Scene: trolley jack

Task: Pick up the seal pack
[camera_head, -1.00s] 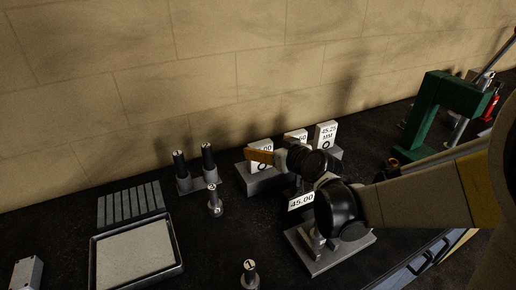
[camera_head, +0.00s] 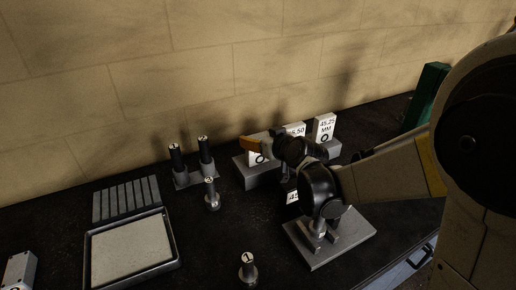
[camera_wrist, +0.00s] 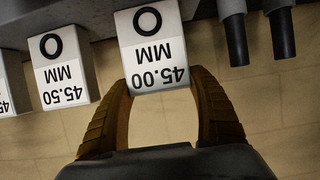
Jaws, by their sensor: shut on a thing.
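The white seal pack marked 45.00 MM (camera_wrist: 155,48) is between the two brown fingers of my gripper (camera_wrist: 160,84) in the wrist view, upside down in that picture. The fingers are shut on its numbered end. In the head view, my gripper (camera_head: 252,145) is at the left end of the grey rack (camera_head: 262,177), and its orange finger and dark wrist hide most of this pack (camera_head: 257,158). I cannot tell whether the pack still touches the rack.
Packs marked 45.50 (camera_wrist: 65,72) and 45.25 (camera_head: 325,127) stand beside it. Dark-topped pegs (camera_head: 190,158) stand left of the rack. A grey-framed tray (camera_head: 130,250) lies front left. A stand (camera_head: 330,240) is under my arm. The wall is close behind.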

